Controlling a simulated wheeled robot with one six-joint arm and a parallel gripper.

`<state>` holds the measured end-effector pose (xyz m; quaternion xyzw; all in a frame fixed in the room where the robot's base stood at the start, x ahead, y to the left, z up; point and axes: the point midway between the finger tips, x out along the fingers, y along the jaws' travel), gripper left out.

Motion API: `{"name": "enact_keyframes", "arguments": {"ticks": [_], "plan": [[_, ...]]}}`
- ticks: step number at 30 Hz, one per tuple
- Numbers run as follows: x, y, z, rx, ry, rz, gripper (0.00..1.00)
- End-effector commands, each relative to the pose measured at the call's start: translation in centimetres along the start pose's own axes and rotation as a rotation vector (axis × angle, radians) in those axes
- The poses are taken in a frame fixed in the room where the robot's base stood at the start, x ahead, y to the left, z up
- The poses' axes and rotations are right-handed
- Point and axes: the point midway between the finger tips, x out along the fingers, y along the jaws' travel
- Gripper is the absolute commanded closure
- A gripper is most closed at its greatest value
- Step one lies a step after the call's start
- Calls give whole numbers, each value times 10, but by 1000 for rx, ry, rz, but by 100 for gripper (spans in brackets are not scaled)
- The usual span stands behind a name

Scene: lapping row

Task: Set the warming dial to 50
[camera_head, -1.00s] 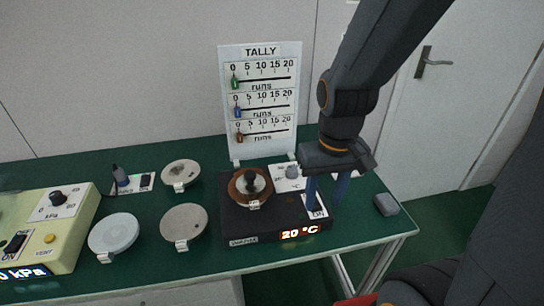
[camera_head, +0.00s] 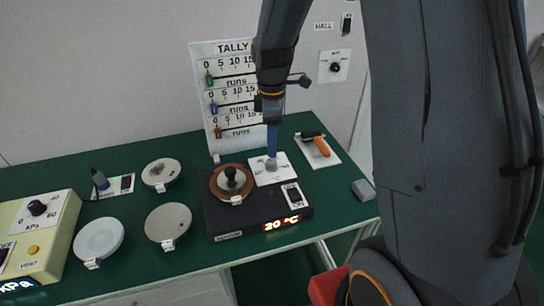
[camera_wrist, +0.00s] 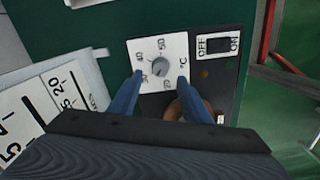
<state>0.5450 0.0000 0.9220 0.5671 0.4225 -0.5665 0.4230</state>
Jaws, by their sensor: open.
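The warming dial is a round grey knob (camera_head: 271,164) on a white plate at the back right of the black warmer (camera_head: 222,222). In the wrist view the knob (camera_wrist: 160,67) sits within a scale marked 20 to 50 °C; I cannot make out its pointer clearly. The warmer's display (camera_head: 282,223) reads 20 °C. My gripper (camera_head: 271,150) is directly above the dial, pointing down. In the wrist view my gripper (camera_wrist: 160,76) is open, with one finger on each side of the knob. I cannot tell whether the fingers touch it.
The warmer's rocker switch (camera_head: 292,195) is just in front of the dial. A brown round piece with a black knob (camera_head: 232,180) sits on the warmer's left. The tally board (camera_head: 203,105) stands behind. An orange-handled tool (camera_head: 321,147) lies to the right.

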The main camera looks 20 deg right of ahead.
Motion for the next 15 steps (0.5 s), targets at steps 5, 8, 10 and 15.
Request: {"name": "enact_keyframes", "arguments": {"ticks": [5,8,10,15], "plan": [[28,-2,1,2,-1,-5,56],[42,-3,1,2,-1,-5,56],[50,-2,0,2,-1,-4,56],[63,-2,0,3,-1,-2,56]]}}
